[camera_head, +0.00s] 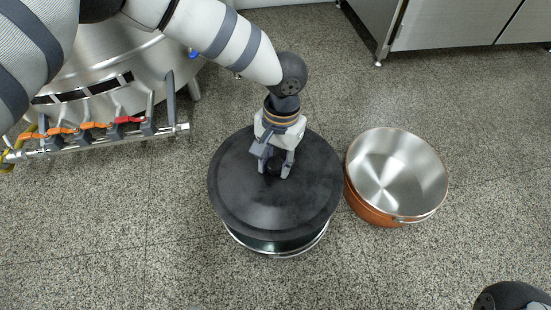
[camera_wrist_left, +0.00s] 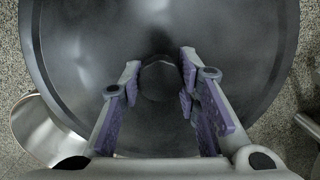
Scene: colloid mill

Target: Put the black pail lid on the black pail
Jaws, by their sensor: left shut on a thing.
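The black pail lid (camera_head: 240,193) is a wide round dark disc with a small knob at its middle. My left gripper (camera_head: 275,170) is shut on the knob from above. In the left wrist view, the fingers (camera_wrist_left: 158,85) stand on both sides of the knob, and the lid (camera_wrist_left: 90,50) fills most of the picture. The black pail (camera_head: 285,246) is under the lid; only a dark strip and a bright metal ring show past the lid's near edge. The lid hides the rest, so I cannot tell whether they touch. My right gripper is out of view.
A copper-coloured pot (camera_head: 370,209) with a shiny empty inside stands close to the right of the lid. A large steel vessel with a pipe and coloured valve handles (camera_head: 95,130) is at the left. A steel cabinet (camera_head: 450,22) is at the back right. The near floor is mostly clear.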

